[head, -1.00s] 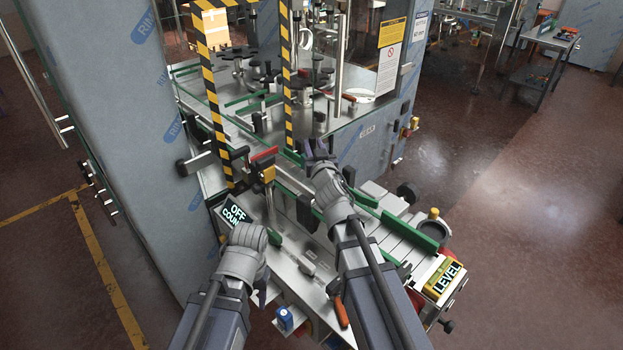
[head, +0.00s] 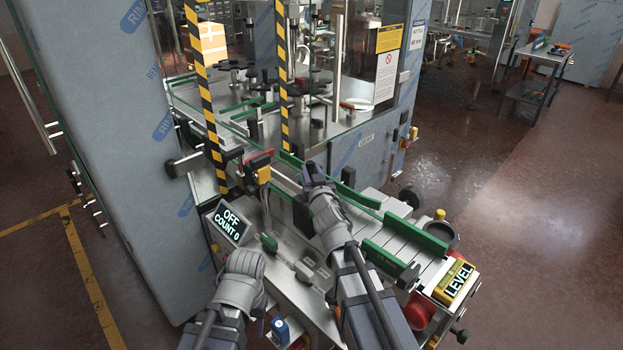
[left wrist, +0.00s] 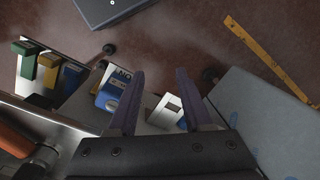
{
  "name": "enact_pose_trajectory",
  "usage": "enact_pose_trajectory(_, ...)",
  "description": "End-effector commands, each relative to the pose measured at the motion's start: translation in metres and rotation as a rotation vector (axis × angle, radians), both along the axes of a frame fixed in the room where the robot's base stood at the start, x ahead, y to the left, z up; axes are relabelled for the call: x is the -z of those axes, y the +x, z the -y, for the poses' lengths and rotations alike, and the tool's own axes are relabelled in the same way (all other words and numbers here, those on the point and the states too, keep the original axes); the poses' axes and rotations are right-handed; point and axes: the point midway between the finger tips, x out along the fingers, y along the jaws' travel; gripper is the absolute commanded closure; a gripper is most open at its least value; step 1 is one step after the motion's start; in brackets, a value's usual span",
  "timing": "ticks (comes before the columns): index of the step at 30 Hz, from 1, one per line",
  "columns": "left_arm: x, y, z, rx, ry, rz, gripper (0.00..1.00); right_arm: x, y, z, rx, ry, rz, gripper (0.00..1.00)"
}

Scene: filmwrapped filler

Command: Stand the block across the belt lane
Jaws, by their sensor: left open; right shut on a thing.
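The belt lane (head: 399,243) runs diagonally between green guide rails (head: 416,234), from the machine at upper left to the lower right. My right gripper (head: 314,172) is over the middle part of the lane, beside the green rail. It is shut on the block, which is mostly hidden by the fingers and hand, so its tilt and contact with the belt cannot be told. My left gripper is low in the head view (head: 245,265), near the display, its fingers hidden there. In the left wrist view (left wrist: 158,102) its fingers are apart with nothing gripped.
A display reading OFF, COUNT 0 (head: 229,222) stands left of the lane. A red-topped sensor bracket (head: 260,165) and striped posts (head: 207,100) stand close by. A yellow LEVEL box (head: 455,280) is at the lane's near end. A blue box (left wrist: 114,92) lies below my left gripper.

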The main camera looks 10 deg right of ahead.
Motion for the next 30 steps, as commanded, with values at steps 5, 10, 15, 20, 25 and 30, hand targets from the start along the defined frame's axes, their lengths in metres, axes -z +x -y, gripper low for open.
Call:
enact_pose_trajectory(5, -0.0012, 0.0, 0.0, 0.0, 0.0, 0.0, 0.5, -0.0013, 0.0001, -0.0001, -0.001, 0.0, 0.001, 1.0)
enact_pose_trajectory(10, 0.003, 0.0, 0.0, 0.0, 0.0, 0.0, 0.5, 0.0029, 0.0001, -0.0001, 0.0, 0.0, 0.001, 1.0)
enact_pose_trajectory(15, 0.0019, 0.0, 0.0, 0.0, 0.0, 0.0, 0.5, 0.0019, 0.0, 0.0, 0.0, 0.0, 0.0, 0.52)
enact_pose_trajectory(20, 0.0019, 0.0, 0.0, 0.0, 0.0, 0.0, 0.5, 0.0019, 0.0, 0.0, 0.0, 0.0, 0.0, 0.37)
enact_pose_trajectory(25, 0.0018, 0.0, 0.0, 0.0, 0.0, 0.0, 0.5, 0.0018, 0.0, -0.0001, 0.0, 0.0, 0.0, 0.37)
enact_pose_trajectory(30, -0.002, 0.0, 0.0, 0.0, 0.0, 0.0, 0.5, -0.002, -0.0056, 0.0004, 0.0, 0.0, 0.0, 0.37)
